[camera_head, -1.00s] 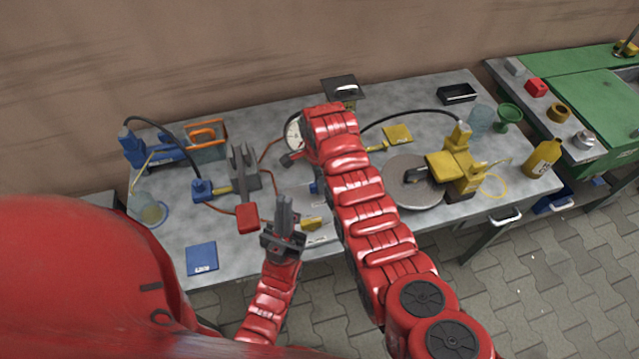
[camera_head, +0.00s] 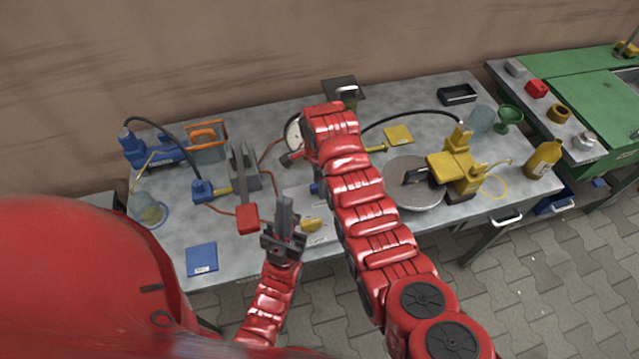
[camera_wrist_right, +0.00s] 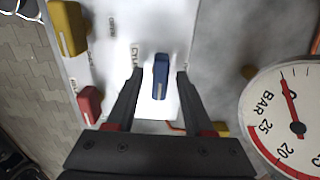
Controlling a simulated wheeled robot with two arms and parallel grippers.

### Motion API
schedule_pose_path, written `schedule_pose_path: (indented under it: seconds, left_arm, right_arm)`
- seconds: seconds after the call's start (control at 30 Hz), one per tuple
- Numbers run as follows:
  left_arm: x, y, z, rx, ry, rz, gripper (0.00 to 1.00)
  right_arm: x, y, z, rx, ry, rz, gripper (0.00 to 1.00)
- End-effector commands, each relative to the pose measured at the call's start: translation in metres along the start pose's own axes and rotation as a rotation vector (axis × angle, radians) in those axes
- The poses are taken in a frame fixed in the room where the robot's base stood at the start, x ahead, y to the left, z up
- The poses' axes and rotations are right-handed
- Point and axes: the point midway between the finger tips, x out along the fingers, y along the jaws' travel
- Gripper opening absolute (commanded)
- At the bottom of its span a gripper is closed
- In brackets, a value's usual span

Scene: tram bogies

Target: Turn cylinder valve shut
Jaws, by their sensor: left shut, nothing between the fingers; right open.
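A blue valve handle (camera_wrist_right: 161,76) stands upright in the picture on a white labelled plate (camera_wrist_right: 203,38) in the right wrist view. My right gripper (camera_wrist_right: 157,76) is open, with one finger on each side of the handle and a gap on both sides. A little of the blue handle shows beside my right arm in the head view (camera_head: 315,188); my arm hides the right gripper there. My left gripper (camera_head: 285,210) is shut and empty, pointing up in front of the plate. A yellow handle (camera_wrist_right: 68,28) and a red handle (camera_wrist_right: 90,103) are left of the blue one.
A round pressure gauge (camera_wrist_right: 292,115) is close to the right gripper's right side. A grey clamp-like tool (camera_head: 242,165), a blue pump (camera_head: 150,150), a yellow pump (camera_head: 457,165) and a grey disc (camera_head: 414,196) crowd the bench. A blue booklet (camera_head: 201,258) lies at front left.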

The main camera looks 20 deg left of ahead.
Motion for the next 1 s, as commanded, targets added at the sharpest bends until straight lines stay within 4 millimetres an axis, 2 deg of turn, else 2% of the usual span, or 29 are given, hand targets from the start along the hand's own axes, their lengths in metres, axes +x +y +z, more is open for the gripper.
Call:
schedule_pose_path:
  seconds: [0.17,0.3,0.33,0.4,0.7,0.83,1.0]
  left_arm:
    - [-0.008,0.0,0.001,0.0,0.0,0.0,0.0]
    - [-0.017,0.001,0.003,0.0,0.0,0.0,0.0]
    - [-0.001,0.0,0.0,0.0,-0.001,0.0,0.0]
    - [0.017,-0.001,-0.003,0.0,0.001,0.0,0.0]
    - [0.072,-0.004,-0.012,0.0,0.0,0.0,0.0]
    - [0.086,-0.004,-0.015,0.0,0.0,0.0,0.0]
    - [0.094,-0.005,-0.016,0.0,0.0,0.0,0.0]
  right_arm:
    - [-0.023,-0.002,0.0,0.001,0.0,-0.007,0.53]
    - [-0.055,-0.003,0.0,0.001,0.0,-0.012,0.53]
    - [-0.071,-0.001,0.0,0.001,0.0,-0.006,0.53]
    - [-0.087,-0.001,0.0,0.001,0.0,-0.003,0.53]
    - [-0.144,0.0,-0.001,0.001,-0.001,-0.002,0.53]
    - [-0.16,0.0,-0.001,0.002,-0.001,-0.001,0.53]
    - [-0.17,0.0,0.0,0.0,-0.001,-0.001,0.53]
